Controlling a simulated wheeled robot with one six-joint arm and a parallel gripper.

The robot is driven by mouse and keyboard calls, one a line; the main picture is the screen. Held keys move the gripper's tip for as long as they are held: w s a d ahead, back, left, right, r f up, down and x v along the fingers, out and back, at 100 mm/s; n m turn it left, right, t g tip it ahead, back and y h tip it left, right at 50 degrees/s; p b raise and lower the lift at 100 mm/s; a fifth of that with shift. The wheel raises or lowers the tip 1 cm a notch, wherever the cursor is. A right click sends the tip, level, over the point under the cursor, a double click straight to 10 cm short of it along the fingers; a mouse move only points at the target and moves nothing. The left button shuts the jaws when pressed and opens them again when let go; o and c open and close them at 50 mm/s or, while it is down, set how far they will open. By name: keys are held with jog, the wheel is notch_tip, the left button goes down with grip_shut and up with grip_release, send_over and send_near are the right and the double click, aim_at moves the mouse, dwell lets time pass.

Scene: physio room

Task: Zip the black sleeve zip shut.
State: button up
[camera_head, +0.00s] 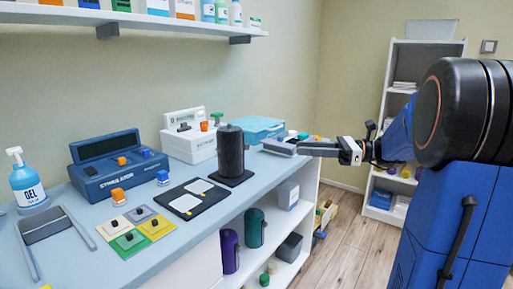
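The black sleeve (230,150) looks like an upright dark cylinder standing on a flat dark base (237,181) on the counter. Its zip and slider are too small to make out from here. My gripper (282,147) reaches in from the right at about mid-height of the cylinder, its grey fingers pointing left. A gap shows in the picture between the fingertips and the cylinder. The fingers are seen from the side, so their opening cannot be told. Nothing held is visible.
The pale blue counter (85,205) also bears a stimulator box (118,170), a white box (190,145), a black mat (170,207), coloured squares (130,243) and a gel bottle (26,182). A light-blue case (257,129) lies behind my fingers. A shelf (130,20) hangs above.

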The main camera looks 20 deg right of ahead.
aim_at(247, 146)
jog(key=x, duration=1.5)
jog(key=shift+a, duration=0.35)
jog(key=shift+f, duration=0.1)
grip_shut()
